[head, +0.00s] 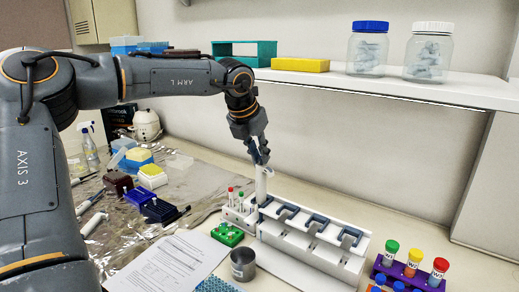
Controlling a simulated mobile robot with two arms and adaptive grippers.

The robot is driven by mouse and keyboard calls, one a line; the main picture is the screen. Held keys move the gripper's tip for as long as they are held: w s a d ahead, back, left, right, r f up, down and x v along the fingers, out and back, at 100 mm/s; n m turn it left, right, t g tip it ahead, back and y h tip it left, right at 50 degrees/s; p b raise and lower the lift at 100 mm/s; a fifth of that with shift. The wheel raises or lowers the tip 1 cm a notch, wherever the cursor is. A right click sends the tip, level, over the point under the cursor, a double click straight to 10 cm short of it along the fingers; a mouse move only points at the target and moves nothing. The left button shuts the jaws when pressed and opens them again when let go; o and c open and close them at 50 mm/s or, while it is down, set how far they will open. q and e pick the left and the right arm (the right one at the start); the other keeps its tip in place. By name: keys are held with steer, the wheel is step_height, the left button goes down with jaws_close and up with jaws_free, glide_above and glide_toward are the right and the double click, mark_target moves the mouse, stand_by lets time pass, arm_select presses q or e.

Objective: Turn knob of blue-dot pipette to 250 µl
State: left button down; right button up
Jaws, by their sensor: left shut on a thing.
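A white pipette (261,187) stands nearly upright at the left end of the white pipette rack (325,255). My left gripper (262,160) comes down from above and is shut on the top of this pipette, where its knob would be. The fingers hide the knob. No blue dot and no volume reading can be made out at this size. The other blue-grey holders of the rack, to the right, look empty. My right gripper is not in view.
A metal cup (243,264) and a green tube rack (227,235) stand just left of the pipette rack. A purple rack (411,272) with capped tubes stands at the lower right. A shelf (400,87) with two jars overhangs the back. The left bench is cluttered.

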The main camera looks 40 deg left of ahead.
arm_select(q)
steer(key=shift+m, duration=0.3)
steer(key=c, duration=1.4)
jaws_free()
steer(key=shift+c, duration=0.2)
